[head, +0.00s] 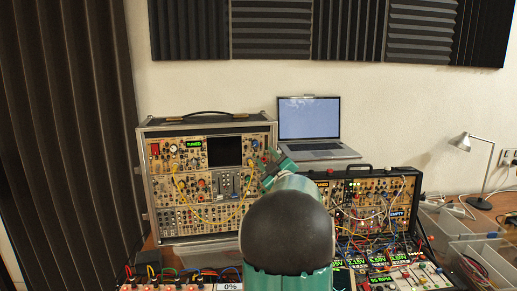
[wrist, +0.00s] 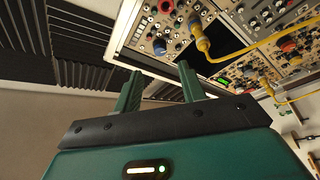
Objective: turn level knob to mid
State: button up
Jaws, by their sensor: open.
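The left synth case (head: 147,190) stands upright on the table, its beige panel full of small knobs. No knob label is legible, so I cannot tell which one is the level knob. In the wrist view, the panel is tilted and shows a blue knob (wrist: 159,46) and a red knob (wrist: 166,6) near its edge. My gripper (wrist: 158,82) is open and empty, its two green fingers apart below the blue knob in the picture. In the head view, my gripper (head: 270,168) is in front of the case's right side, partly hidden by my arm.
Yellow cables (head: 213,217) loop across the left case. An open laptop (head: 308,120) stands behind. A second case (head: 365,188) with many patch cables is at right. A front strip shows "0%" (head: 229,287). A lamp (head: 482,165) and clear bins (head: 462,240) are at far right.

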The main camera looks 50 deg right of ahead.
aim_at(256, 144)
jog(key=x, duration=0.7)
jog(key=shift+w+d, duration=0.1)
jog(key=shift+w, duration=0.05)
grip_shut()
